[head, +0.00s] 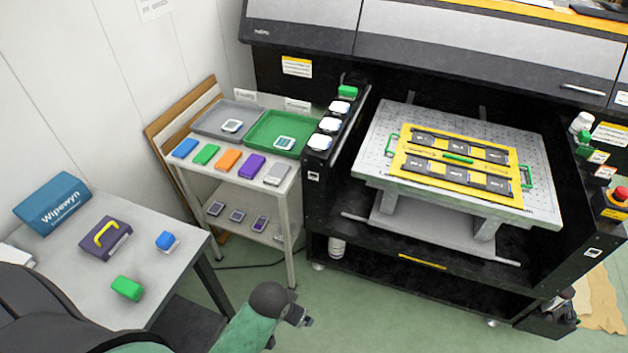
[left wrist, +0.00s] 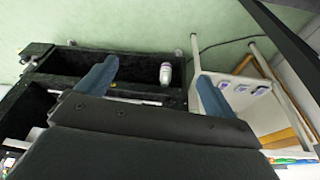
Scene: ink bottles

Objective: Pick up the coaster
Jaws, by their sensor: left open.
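Several flat square pieces could be the coaster; I cannot tell which one is meant. One pale square piece (head: 231,126) lies in the grey tray (head: 208,118) and another (head: 285,143) in the green tray (head: 262,140). Small squares (head: 238,215) lie on the cart's lower shelf and also show in the left wrist view (left wrist: 242,88). My left gripper (left wrist: 156,87) is open and empty, low in front of the cart. My right gripper is out of view.
The cart (head: 291,205) also holds a row of coloured blocks (head: 229,159). Several white-topped items (head: 330,125) stand along the printer's left edge. A table (head: 190,270) at left carries a blue box (head: 52,203), purple case (head: 106,238) and green block (head: 127,288). Green floor is open below.

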